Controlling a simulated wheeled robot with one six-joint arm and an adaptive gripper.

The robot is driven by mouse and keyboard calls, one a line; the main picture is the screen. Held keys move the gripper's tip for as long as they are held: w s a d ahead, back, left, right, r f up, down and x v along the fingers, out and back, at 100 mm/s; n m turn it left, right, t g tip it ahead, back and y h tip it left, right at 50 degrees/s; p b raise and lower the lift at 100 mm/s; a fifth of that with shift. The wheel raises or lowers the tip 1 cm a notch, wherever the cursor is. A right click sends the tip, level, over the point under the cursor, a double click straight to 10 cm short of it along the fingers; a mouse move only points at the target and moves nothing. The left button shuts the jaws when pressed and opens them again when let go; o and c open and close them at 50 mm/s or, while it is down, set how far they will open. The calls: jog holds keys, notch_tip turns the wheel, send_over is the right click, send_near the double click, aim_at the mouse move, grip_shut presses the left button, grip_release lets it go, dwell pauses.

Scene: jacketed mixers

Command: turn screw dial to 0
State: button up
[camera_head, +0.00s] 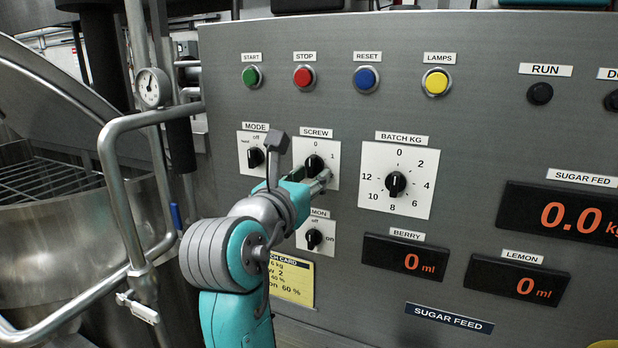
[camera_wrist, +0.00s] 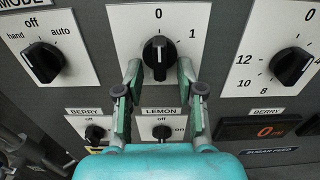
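The screw dial (camera_head: 314,165) is a black knob on a white plate labelled SCREW, with 0 at the top and 1 at the upper right. In the wrist view the knob (camera_wrist: 159,54) points up, at or very near 0; its lower right part is close to a fingertip. My gripper (camera_head: 316,180) is in front of the lower part of this plate. In the wrist view my gripper (camera_wrist: 159,70) is open, with one finger on each side of the knob. Gaps show beside the knob; contact on the right cannot be told.
The mode dial (camera_head: 256,157) is to the left and the batch kg dial (camera_head: 396,184) to the right. The lemon dial (camera_head: 314,238) sits just below. Push buttons line the panel top. A bent metal rail (camera_head: 112,165) stands left of my arm.

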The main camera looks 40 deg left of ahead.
jog(key=v, duration=0.7)
jog(key=shift+s, duration=0.25)
jog(key=shift+s, duration=0.1)
dwell(0.4)
